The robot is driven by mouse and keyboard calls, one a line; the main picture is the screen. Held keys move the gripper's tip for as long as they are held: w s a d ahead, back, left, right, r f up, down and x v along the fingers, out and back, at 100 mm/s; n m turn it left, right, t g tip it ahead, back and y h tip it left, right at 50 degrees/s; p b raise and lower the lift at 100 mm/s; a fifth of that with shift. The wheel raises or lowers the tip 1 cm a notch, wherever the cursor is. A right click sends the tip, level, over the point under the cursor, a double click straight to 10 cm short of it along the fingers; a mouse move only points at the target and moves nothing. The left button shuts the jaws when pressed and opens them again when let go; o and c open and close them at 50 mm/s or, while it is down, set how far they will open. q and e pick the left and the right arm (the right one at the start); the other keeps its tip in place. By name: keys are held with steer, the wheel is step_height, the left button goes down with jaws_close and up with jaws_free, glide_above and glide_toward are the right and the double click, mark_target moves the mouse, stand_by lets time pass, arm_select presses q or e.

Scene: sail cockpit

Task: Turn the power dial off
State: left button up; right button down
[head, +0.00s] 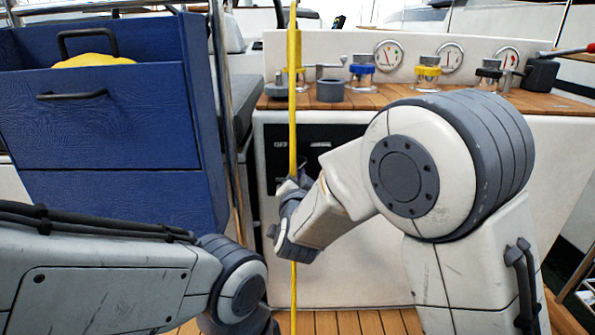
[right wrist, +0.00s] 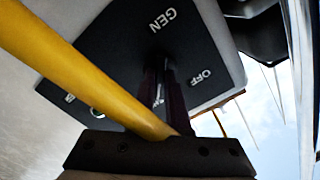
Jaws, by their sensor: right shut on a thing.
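The dark power panel (head: 340,133) is set in the front of the white console, under the wooden counter. In the right wrist view the panel (right wrist: 130,45) fills the upper middle, with the labels GEN and OFF readable and another partly covered. My right gripper (right wrist: 162,85) reaches the panel's middle and is shut on the power dial, which its dark fingers mostly hide. I cannot tell which label the dial points to. In the head view my right gripper (head: 288,187) is in front of the panel, partly hidden by its own wrist. My left gripper is out of view; only its arm shows.
A yellow pole (head: 293,90) stands upright close to my right gripper and crosses the right wrist view (right wrist: 80,70). Blue (head: 362,72), yellow (head: 427,74) and dark valves stand on the counter (head: 390,95) by gauges. A blue drawer cabinet (head: 110,130) is at left.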

steer(key=shift+n+p, duration=7.05)
steer(key=shift+n, duration=1.55)
steer(key=shift+a, duration=0.1)
steer(key=c, duration=0.9)
jaws_free()
steer(key=s+p, duration=0.2)
steer(key=s, duration=0.8)
steer(key=shift+s+p, duration=0.3)
